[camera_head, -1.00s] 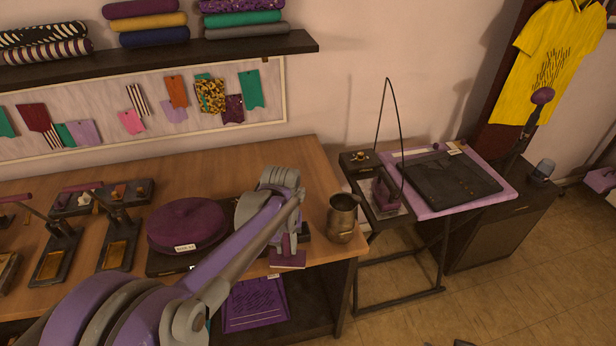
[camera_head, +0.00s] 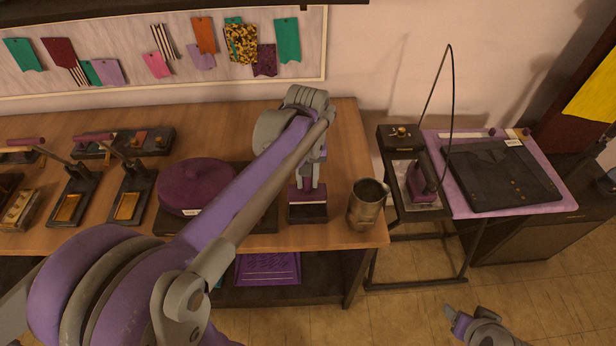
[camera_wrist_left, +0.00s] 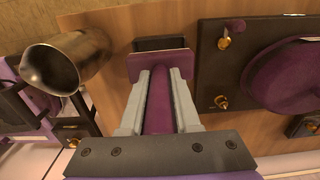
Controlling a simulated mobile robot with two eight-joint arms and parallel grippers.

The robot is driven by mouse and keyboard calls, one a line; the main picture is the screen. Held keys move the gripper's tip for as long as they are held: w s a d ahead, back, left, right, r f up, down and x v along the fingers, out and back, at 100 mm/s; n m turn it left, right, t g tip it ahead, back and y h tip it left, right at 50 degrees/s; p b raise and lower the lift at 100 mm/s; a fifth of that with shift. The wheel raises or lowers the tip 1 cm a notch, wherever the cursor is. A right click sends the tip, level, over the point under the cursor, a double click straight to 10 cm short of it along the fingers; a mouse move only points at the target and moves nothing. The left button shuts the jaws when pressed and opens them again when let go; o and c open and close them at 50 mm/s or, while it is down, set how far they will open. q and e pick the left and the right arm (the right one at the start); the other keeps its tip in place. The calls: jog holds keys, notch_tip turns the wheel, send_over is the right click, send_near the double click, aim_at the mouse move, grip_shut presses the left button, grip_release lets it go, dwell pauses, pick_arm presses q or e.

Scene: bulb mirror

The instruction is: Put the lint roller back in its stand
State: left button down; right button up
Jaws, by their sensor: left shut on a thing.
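My left gripper (camera_head: 309,178) is shut on the lint roller's purple handle, which shows between the fingers in the left wrist view (camera_wrist_left: 158,108). The roller's wide purple part (camera_head: 308,194) is at the lower end, just beyond the fingertips. A dark box-like stand (camera_head: 308,213) is on the table directly below it, left of the metal jug. In the wrist view, the stand's black frame (camera_wrist_left: 160,43) shows past the purple part, which hides some of it. I cannot tell whether the roller touches the stand. A piece of my right gripper (camera_head: 462,318) shows at the lower right.
The metal jug (camera_head: 367,204) stands close right of the stand. A purple round hat-like object (camera_head: 195,186) on a dark base is close left. The wooden table's (camera_head: 270,242) front edge is near. An iron (camera_head: 420,182) rests on a separate stand at right.

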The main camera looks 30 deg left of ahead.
aim_at(308, 190)
pick_arm(q)
jog(key=shift+w+f, duration=0.1)
jog(key=shift+f, duration=0.3)
jog(key=shift+f+b, duration=1.25)
jog(key=shift+f, duration=0.65)
jog(key=shift+r, duration=0.3)
jog(key=shift+w+f, duration=0.15)
pick_arm(e)
jog(key=f, duration=0.1)
jog(key=s+f, duration=0.1)
jog(key=f, duration=0.1)
jog(key=shift+s+f, duration=0.2)
jog(key=shift+f, duration=0.05)
jog(key=shift+s+f, duration=0.1)
pick_arm(q)
jog(key=shift+f, duration=0.15)
pick_arm(e)
jog(key=shift+f, duration=0.1)
pick_arm(q)
jog(key=shift+f+b, duration=1)
jog(key=shift+f, duration=0.75)
pick_arm(e)
jog(key=shift+s+f+g, duration=0.15)
jog(key=shift+s+f, duration=0.1)
jog(key=shift+f, duration=0.45)
jog(key=shift+s+f+g, duration=0.15)
jog(key=shift+s+f, duration=0.1)
jog(key=shift+f, duration=0.4)
